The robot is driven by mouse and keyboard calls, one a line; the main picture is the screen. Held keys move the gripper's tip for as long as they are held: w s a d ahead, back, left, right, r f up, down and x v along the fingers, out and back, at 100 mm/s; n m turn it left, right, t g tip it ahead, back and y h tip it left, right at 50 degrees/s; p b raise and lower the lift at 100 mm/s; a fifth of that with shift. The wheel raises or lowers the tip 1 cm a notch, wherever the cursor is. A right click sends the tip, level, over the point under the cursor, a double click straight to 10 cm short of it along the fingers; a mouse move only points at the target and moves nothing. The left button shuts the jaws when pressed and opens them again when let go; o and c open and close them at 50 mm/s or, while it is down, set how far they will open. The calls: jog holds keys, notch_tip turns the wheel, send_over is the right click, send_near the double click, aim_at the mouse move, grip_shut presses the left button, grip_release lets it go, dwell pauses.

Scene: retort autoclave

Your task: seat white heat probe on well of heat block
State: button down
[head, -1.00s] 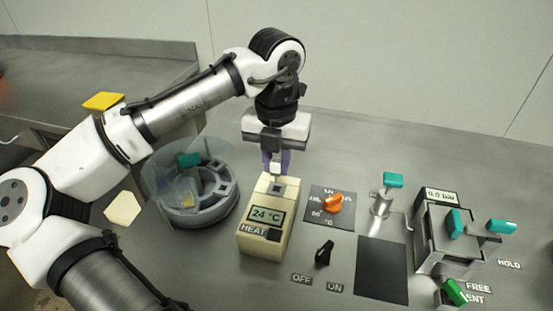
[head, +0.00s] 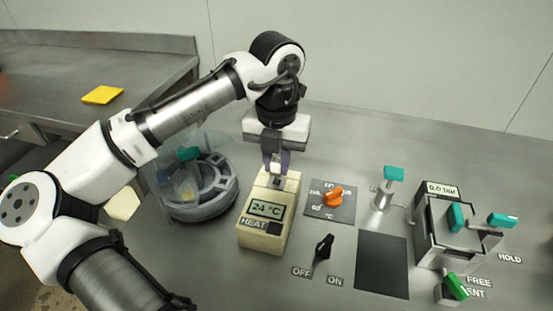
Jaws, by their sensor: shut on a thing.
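The heat block (head: 266,228) is a cream box in the middle of the bench in the head view. Its front display reads 24 °C, and a dark well (head: 277,181) shows in its top. My gripper (head: 276,170) points down right over the top of the block, with purplish fingers close above the well. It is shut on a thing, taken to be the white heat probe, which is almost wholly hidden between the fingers. I cannot tell whether the probe's tip is inside the well or just above it.
A round grey holder (head: 205,207) under a clear cover stands left of the block. To the right are an orange dial (head: 332,197), a black OFF/ON switch (head: 324,247), a teal-topped post (head: 393,174) and a pressure unit (head: 440,225) with teal handles. A dark pad (head: 382,265) lies in front.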

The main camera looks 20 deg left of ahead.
jog(key=shift+f, duration=0.45)
jog(key=shift+f, duration=0.25)
jog(key=shift+f, duration=0.6)
dwell(1.5)
jog(key=c, duration=0.8)
grip_release()
jog(key=shift+r+p, duration=0.1)
jog(key=shift+p, duration=0.25)
jog(key=shift+r+p, duration=3.25)
jog(key=shift+r, duration=0.15)
